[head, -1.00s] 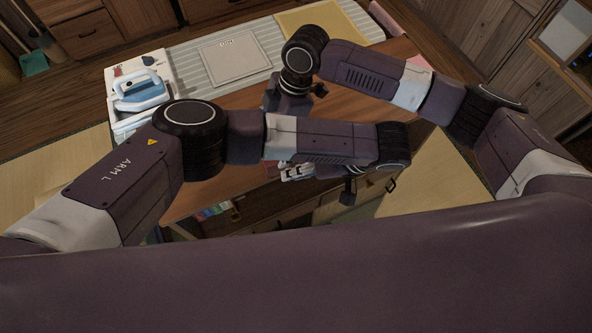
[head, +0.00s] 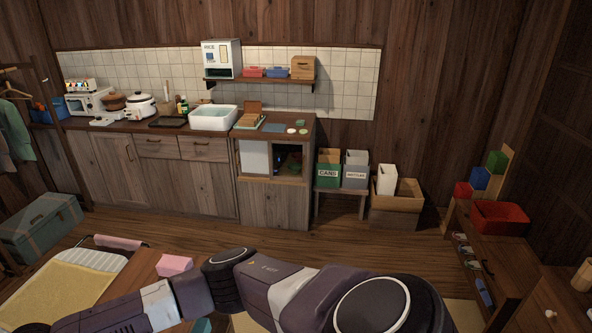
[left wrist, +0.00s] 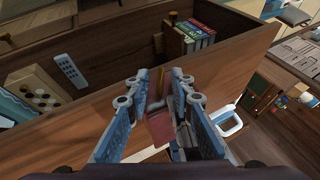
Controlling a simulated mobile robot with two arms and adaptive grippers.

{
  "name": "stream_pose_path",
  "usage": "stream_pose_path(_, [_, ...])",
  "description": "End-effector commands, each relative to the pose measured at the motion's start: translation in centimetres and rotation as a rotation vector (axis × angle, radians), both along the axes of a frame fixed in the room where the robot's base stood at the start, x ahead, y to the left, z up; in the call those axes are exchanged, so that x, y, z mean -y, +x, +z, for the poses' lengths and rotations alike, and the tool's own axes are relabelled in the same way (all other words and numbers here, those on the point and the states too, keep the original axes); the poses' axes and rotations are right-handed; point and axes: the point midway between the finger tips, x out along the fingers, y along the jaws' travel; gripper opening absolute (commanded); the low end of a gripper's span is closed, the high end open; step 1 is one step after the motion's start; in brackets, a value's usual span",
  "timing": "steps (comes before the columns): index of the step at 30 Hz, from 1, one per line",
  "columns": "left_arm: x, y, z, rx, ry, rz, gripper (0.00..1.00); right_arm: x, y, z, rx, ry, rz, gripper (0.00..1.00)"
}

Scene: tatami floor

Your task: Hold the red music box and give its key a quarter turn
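In the left wrist view, my left gripper's (left wrist: 160,82) two blue-grey fingers reach up from the bottom, set apart. A dull red block (left wrist: 159,127), apparently the red music box, shows between them. A thin pale and brown piece is between the fingertips; I cannot tell whether it is the key. Firm contact with the fingers is not clear. Dark grey parts just right of the red block may belong to my right gripper; its state cannot be read. In the head view, an arm of mine crosses the bottom and both grippers are out of sight. A pink block (head: 174,265) is on the wooden table.
The left wrist view shows a wooden compartment with books (left wrist: 193,37), a remote (left wrist: 70,70) and a tray of round pieces (left wrist: 38,97).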

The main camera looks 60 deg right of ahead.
Motion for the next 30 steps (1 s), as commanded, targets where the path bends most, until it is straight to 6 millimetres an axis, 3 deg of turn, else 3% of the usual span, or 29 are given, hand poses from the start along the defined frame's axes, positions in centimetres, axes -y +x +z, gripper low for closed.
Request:
stream_pose_path(18, [-1.0,0.0,0.3,0.113,-0.405,0.003,0.22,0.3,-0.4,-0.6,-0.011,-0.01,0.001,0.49])
stream_pose_path(30, [0.2,-2.6,7.4,0.118,-0.412,-0.001,0.22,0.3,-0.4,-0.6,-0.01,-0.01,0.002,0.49])
